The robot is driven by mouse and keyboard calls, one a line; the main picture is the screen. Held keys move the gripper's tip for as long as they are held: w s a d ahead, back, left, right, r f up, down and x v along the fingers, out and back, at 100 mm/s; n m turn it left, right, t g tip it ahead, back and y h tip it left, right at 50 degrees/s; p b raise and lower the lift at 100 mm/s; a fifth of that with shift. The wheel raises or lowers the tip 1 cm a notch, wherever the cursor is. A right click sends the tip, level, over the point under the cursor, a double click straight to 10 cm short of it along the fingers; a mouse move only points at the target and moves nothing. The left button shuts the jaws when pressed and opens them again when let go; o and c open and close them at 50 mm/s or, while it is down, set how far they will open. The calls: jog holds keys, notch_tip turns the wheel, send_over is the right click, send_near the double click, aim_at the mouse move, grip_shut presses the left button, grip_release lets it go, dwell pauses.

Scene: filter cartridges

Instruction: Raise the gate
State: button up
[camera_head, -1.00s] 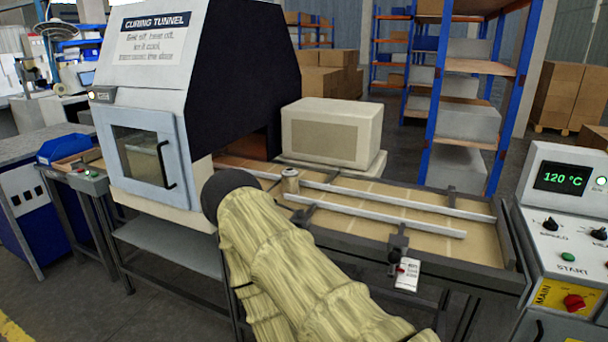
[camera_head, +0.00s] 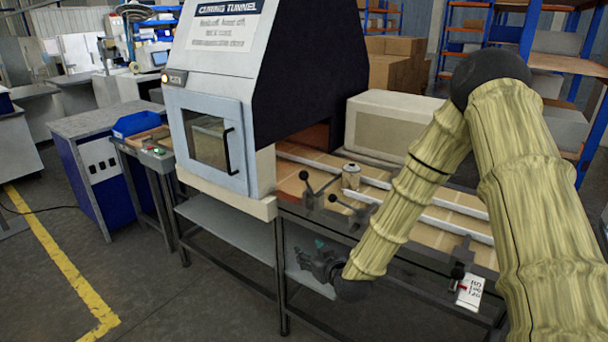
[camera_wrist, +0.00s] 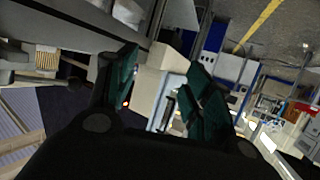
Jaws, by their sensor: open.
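Two dark levers with ball knobs (camera_head: 305,175) (camera_head: 335,198) stand at the front edge of the conveyor (camera_head: 408,258), just right of the curing tunnel's opening. I cannot tell which part is the gate. A small tan cylinder (camera_head: 351,176) stands upright beside the levers. My gripper (camera_head: 318,258) is below and in front of the levers, apart from them, near the lower shelf. In the wrist view its teal fingers (camera_wrist: 160,92) are spread with nothing held between them. A grey bar with a dark knob appears at the upper left there.
The curing tunnel (camera_head: 220,100) with its windowed door (camera_head: 208,142) stands left of my gripper. Pale rails (camera_head: 455,220) run along the conveyor. A tag (camera_head: 470,291) hangs at its front right. A lower shelf (camera_head: 225,228) is under the tunnel. Floor in front is clear.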

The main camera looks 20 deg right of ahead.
aim_at(306, 178)
jog(key=w+d+r+t, duration=0.2)
jog(key=w+r, duration=0.2)
jog(key=r, duration=0.4)
jog(key=w+d+r+t, duration=0.2)
jog(key=w+r, duration=0.1)
jog(key=r, duration=0.5)
jog(key=shift+h, duration=0.4)
jog(key=w+p, duration=0.1)
jog(key=w, duration=0.2)
jog(key=w+p, duration=0.1)
jog(key=w, duration=0.3)
jog(key=w+p, duration=0.1)
jog(key=w, duration=0.2)
jog(key=shift+w+a+f, duration=0.1)
jog(key=shift+w+a, duration=0.3)
grip_shut()
